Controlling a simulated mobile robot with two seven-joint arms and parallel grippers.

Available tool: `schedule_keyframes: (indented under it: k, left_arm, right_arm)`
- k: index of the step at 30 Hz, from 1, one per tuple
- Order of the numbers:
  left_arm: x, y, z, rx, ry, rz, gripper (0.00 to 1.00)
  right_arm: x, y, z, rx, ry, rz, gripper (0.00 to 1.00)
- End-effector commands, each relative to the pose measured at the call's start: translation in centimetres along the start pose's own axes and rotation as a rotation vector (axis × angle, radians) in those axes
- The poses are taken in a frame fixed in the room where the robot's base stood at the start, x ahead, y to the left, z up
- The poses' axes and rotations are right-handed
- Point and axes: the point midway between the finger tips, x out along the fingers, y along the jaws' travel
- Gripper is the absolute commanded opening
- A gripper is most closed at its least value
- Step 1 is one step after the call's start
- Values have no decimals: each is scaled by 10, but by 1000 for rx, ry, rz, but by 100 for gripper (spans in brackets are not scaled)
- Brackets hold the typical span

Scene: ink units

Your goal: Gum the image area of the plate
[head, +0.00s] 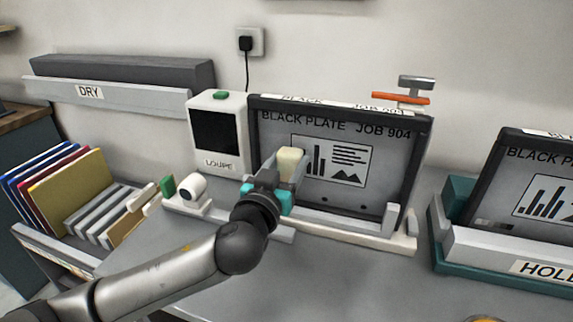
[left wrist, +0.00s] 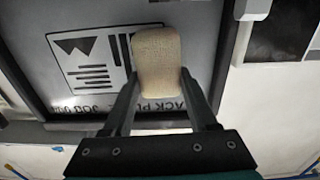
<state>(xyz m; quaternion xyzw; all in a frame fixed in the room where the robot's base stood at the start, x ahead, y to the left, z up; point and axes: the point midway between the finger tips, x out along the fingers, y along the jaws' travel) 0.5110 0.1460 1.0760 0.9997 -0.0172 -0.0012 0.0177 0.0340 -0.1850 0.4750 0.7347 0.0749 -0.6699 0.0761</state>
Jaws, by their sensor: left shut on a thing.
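The plate (head: 385,180) stands upright in a dark frame, marked "BLACK PLATE JOB 904". Its image area (head: 350,162) is a pale rectangle with bars, text lines and a mountain shape; it also shows upside down in the left wrist view (left wrist: 88,62). My left gripper (head: 275,177) is shut on a cream sponge (head: 290,161), in front of the image area's left edge. In the left wrist view the sponge (left wrist: 157,62) sits between the fingers and covers part of the plate. Whether it touches the plate I cannot tell. My right gripper is not in view.
A white loupe box (head: 219,160) stands left of the plate. A second plate (head: 548,190) stands in a holder (head: 490,246) at right. Racked folders (head: 70,190) are at left.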

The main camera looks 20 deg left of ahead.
Motion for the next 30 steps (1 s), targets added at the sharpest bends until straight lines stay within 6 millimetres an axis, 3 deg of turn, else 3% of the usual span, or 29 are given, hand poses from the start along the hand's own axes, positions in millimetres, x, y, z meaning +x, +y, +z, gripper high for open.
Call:
schedule_keyframes:
  k: [25,30]
  left_arm:
    - [16,0,0,0,0,0,14]
    - [16,10,0,-4,-1,2,14]
  right_arm:
    - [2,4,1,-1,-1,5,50]
    - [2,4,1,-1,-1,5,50]
